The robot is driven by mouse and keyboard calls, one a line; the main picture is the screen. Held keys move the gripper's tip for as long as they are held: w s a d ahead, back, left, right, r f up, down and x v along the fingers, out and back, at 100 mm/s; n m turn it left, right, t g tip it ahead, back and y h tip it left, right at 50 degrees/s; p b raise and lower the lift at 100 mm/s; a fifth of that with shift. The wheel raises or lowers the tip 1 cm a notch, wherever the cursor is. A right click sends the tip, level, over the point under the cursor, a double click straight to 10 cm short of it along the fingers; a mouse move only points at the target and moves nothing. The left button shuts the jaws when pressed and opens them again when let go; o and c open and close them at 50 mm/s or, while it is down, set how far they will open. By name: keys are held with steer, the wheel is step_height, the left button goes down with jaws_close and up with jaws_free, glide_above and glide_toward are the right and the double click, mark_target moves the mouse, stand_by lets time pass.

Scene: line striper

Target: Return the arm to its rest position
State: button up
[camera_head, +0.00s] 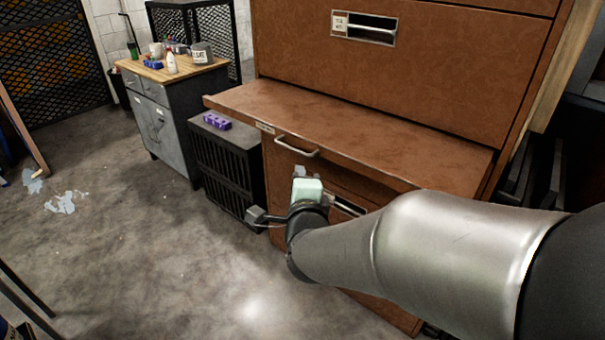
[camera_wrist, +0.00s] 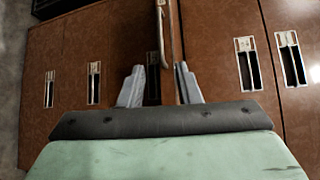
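My arm (camera_head: 430,240) reaches in from the right in the head view, across the front of the brown cabinet (camera_head: 420,60). The mint-green housing (camera_head: 307,188) at its end is in front of the cabinet, below the handle (camera_head: 297,147) of a pulled-out drawer (camera_head: 350,125) in the picture. In the wrist view my gripper (camera_wrist: 160,68) has its two grey fingers apart, with nothing held between them. The drawer's edge and handle (camera_wrist: 162,35) show beyond the gap. The fingers are mostly hidden in the head view.
A black slatted crate (camera_head: 225,165) with a purple item (camera_head: 217,122) on top stands left of the cabinet. Further left is a grey workbench (camera_head: 165,120) with a wooden top holding bottles and cans. The floor at left is mostly clear.

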steer(key=s+d+f+n+g+p, duration=0.2)
steer(key=s+d+n+g, duration=0.5)
steer(key=s, duration=0.4)
steer(key=s+d+f+n+g+h+p, duration=0.1)
steer(key=s+d+f+n+g+p, duration=0.2)
steer(key=s+d+n+g, duration=0.4)
steer(key=s+f+n+g, duration=0.1)
steer(key=s+n, duration=0.3)
steer(key=s, duration=0.1)
steer(key=shift+d+f+n+g, duration=0.15)
steer(key=shift+d+n+g, duration=0.25)
